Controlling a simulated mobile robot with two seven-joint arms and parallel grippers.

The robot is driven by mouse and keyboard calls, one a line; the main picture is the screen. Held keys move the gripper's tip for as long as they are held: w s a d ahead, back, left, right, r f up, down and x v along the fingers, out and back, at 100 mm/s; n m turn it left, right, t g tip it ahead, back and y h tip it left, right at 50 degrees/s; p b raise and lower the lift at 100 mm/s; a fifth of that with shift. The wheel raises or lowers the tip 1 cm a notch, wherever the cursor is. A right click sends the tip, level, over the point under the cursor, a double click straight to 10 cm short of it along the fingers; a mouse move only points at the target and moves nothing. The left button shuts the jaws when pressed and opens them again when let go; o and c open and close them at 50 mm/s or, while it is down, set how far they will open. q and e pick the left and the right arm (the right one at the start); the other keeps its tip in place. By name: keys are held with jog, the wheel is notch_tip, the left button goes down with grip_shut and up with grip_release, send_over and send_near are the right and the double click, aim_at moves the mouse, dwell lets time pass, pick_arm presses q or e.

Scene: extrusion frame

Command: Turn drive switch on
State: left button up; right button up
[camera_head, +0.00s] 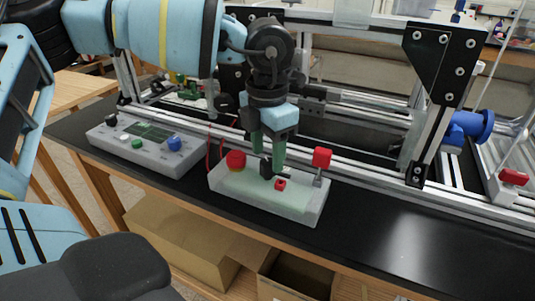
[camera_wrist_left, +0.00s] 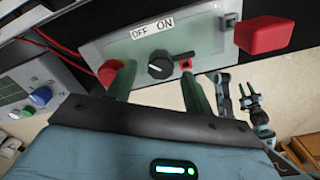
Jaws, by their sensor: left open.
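A pale control box (camera_head: 300,205) sits on the black bench top, and its sloped face fills the upper middle of the left wrist view. An OFF/ON label (camera_wrist_left: 152,28) is above a black rotary knob (camera_wrist_left: 160,66), which also shows in the head view (camera_head: 266,168). My left gripper (camera_head: 272,160) points down at the box. In the left wrist view its green fingers (camera_wrist_left: 157,72) are open, one on each side of the knob. I cannot tell whether they touch it. Which way the knob points is not clear.
The box carries a red round button (camera_head: 236,160), a small red switch (camera_head: 280,184) and a raised red block (camera_head: 321,157). A grey panel with coloured knobs (camera_head: 150,143) stands to the left. The aluminium frame (camera_head: 375,180) runs behind. Bench to the right (camera_head: 400,240) is clear.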

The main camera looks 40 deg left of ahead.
pick_arm(q)
jog(key=shift+f, duration=0.75)
pick_arm(e)
jog(key=shift+w, duration=0.35)
